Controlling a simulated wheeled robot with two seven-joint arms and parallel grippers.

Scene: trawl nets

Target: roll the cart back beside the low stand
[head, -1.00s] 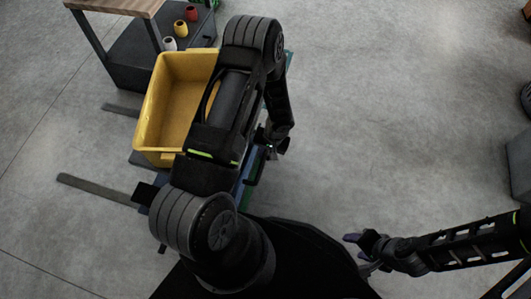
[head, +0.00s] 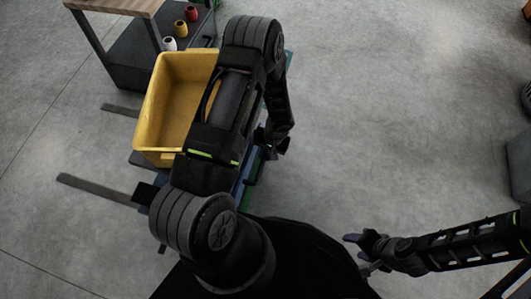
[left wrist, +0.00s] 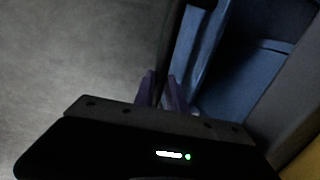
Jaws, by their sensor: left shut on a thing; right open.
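The blue cart (head: 247,172) stands at the left of the head view, mostly hidden under my left arm. A yellow bin (head: 150,115) sits on it. My left gripper (head: 276,146) is at the cart's right side. In the left wrist view its purple fingers (left wrist: 161,92) are shut on a dark bar (left wrist: 170,40), which looks like the cart's handle, beside a blue panel (left wrist: 235,65). A dark low stand (head: 133,60) is behind the bin at upper left. My right gripper (head: 357,243) is open and empty over the floor at lower right.
Red, yellow and white spools (head: 181,28) stand on the low stand. A wood-topped table (head: 115,5) is at the top left. Flat grey strips (head: 95,189) lie on the floor left of the cart. A grey box (head: 519,165) is at the right edge. The middle floor is clear.

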